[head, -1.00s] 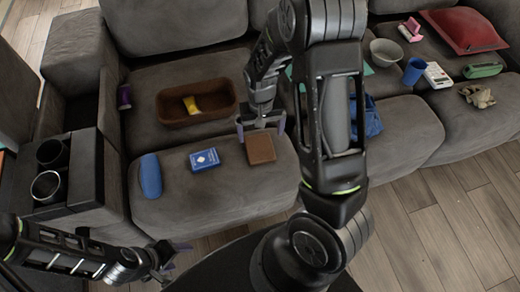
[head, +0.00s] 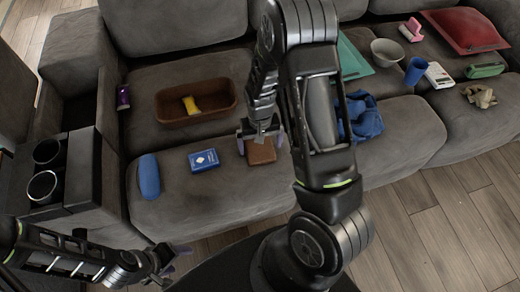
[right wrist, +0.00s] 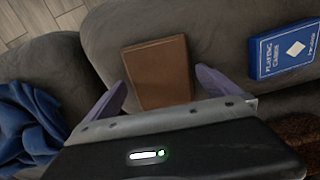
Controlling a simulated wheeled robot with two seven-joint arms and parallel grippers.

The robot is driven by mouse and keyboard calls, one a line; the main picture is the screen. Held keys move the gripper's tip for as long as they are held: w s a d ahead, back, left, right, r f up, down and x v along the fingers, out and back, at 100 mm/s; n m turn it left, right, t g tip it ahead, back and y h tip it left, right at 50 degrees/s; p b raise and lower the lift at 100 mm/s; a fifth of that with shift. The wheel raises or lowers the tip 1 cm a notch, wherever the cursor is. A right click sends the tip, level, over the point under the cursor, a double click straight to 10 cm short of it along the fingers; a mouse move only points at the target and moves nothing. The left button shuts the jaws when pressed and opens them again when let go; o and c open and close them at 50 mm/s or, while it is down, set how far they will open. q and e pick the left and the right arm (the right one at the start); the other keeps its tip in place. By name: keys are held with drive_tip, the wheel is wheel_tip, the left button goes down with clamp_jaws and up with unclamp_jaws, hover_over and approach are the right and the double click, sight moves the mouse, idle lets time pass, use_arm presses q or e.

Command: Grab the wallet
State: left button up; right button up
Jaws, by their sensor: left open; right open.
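The wallet (head: 262,152) is a small brown rectangle lying flat on the grey sofa seat, right of the blue playing-card box. In the right wrist view the wallet (right wrist: 158,72) lies between and beyond the two purple fingers. My right gripper (head: 260,141) is open just above the wallet's far edge, its fingers spread to either side; its fingers also show in the right wrist view (right wrist: 160,90). Whether they touch the sofa cannot be told. My left gripper (head: 178,260) is open and empty at the lower left, in front of the sofa.
The playing-card box (head: 203,160) and a blue case (head: 149,176) lie left of the wallet. A brown basket (head: 170,112) with a yellow item stands behind. Blue cloth (head: 362,118) lies to the right. The seat in front of the wallet is clear.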

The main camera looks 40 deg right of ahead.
sight(260, 148)
drive_tip(key=shift+f, duration=0.2)
idle(0.5)
drive_tip(key=c, duration=1.3)
wheel_tip(260, 148, up, 10)
drive_tip(key=p, duration=0.2)
idle(0.3)
